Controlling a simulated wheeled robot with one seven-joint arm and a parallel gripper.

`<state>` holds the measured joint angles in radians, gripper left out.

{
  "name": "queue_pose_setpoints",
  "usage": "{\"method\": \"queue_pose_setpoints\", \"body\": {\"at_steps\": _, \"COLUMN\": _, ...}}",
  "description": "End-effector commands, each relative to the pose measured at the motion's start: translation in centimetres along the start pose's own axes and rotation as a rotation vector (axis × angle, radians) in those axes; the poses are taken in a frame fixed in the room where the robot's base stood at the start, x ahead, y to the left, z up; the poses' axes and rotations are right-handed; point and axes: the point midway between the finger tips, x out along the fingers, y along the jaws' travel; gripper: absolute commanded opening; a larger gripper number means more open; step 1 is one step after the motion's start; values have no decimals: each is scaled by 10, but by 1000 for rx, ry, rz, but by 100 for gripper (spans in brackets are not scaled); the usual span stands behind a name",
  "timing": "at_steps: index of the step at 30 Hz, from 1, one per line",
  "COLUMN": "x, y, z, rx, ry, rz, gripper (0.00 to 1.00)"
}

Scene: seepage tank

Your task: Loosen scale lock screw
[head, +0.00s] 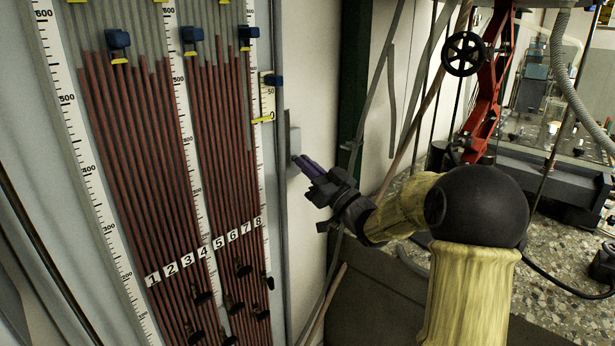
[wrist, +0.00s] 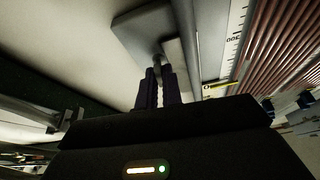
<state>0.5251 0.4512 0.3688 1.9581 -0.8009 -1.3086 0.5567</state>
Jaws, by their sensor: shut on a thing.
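My gripper (head: 301,162) has purple fingers and reaches left to the right edge of the tube board. In the wrist view its fingers (wrist: 158,78) are shut on the scale lock screw (wrist: 157,61), a small grey piece mostly hidden between the tips. The screw sits at a flat grey plate (wrist: 148,28). In the head view the plate (head: 295,143) stands beside the board, and the screw is too small to make out clearly. The short scale (head: 267,102) with a yellow pointer is just left of the plate, and part of a scale (wrist: 232,40) shows in the wrist view.
The board holds red-filled tubes (head: 215,130) with number tags, long white scales (head: 80,145) and blue clips (head: 118,39). Several dark valves (head: 243,270) stick out below. A red jack-like frame (head: 487,90) with a black handwheel (head: 463,54) stands right. Slanting rods and pipes run behind my arm.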

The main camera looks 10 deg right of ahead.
Motion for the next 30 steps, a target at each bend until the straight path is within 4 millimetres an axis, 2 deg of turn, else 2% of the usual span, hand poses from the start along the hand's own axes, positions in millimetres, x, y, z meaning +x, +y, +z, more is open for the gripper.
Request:
{"method": "queue_pose_setpoints", "body": {"at_steps": 1, "x": -2, "y": 1, "z": 4, "rx": -28, "ry": -4, "rz": -11, "gripper": 0}}
{"method": "queue_pose_setpoints", "body": {"at_steps": 9, "x": -1, "y": 2, "z": 3, "rx": -128, "ry": -4, "rz": -52, "gripper": 0}}
{"method": "queue_pose_setpoints", "body": {"at_steps": 24, "x": -1, "y": 2, "z": 2, "rx": -147, "ry": -6, "rz": -61, "gripper": 0}}
{"method": "queue_pose_setpoints", "body": {"at_steps": 25, "x": -1, "y": 2, "z": 2, "rx": -147, "ry": -6, "rz": -61, "gripper": 13}}
{"method": "queue_pose_setpoints", "body": {"at_steps": 27, "x": -1, "y": 2, "z": 2, "rx": -147, "ry": -5, "rz": -61, "gripper": 27}}
{"method": "queue_pose_setpoints", "body": {"at_steps": 30, "x": -1, "y": 2, "z": 1, "rx": -147, "ry": -4, "rz": -61, "gripper": 29}}
